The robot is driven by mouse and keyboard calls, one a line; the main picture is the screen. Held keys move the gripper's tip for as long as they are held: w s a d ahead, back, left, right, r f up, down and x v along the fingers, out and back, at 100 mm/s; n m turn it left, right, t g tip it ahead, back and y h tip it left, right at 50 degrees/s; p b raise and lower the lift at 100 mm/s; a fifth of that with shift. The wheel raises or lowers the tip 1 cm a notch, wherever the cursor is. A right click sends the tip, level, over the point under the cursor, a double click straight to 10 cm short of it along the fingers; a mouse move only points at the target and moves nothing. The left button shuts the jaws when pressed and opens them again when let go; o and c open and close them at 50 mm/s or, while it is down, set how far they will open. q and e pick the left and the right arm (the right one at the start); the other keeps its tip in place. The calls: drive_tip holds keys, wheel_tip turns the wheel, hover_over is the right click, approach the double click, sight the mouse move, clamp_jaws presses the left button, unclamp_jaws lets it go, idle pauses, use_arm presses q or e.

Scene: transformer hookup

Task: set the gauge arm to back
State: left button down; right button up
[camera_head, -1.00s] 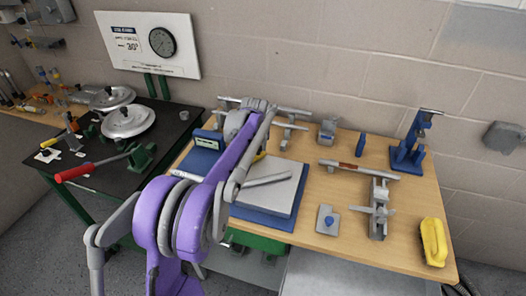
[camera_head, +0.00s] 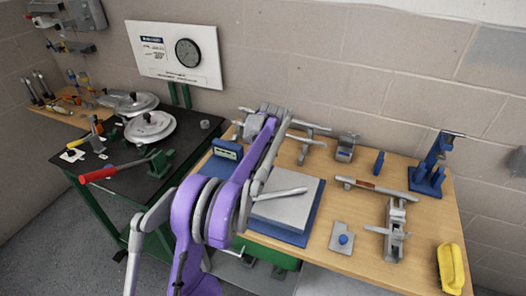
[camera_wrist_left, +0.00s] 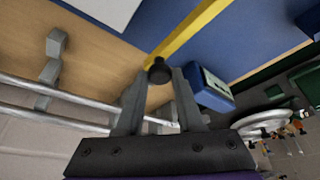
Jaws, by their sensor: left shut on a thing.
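The gauge arm shows in the left wrist view as a yellow bar (camera_wrist_left: 190,31) with a black knob (camera_wrist_left: 159,71) at its near end. The bar runs away up and to the right over a blue base (camera_wrist_left: 235,35). My left gripper (camera_wrist_left: 160,80) is shut on the knob, one finger on each side of it. In the head view my purple left arm reaches over the bench and hides the gauge arm and the fingertips. A blue box with a display (camera_head: 227,149) stands just left of my arm. My right gripper is not in view.
A grey plate (camera_head: 290,207) with a rod on it lies right of my arm. Metal rails stand along the back. Fixtures and a yellow tool (camera_head: 451,268) are on the right of the wooden bench (camera_head: 320,262). A black table (camera_head: 95,178) with round lids stands left.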

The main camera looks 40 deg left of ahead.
use_arm(q)
drive_tip(key=c, duration=0.5)
unclamp_jaws()
drive_tip(key=shift+c, duration=0.2)
drive_tip(key=v, duration=1.1)
drive_tip(key=shift+f, duration=0.1)
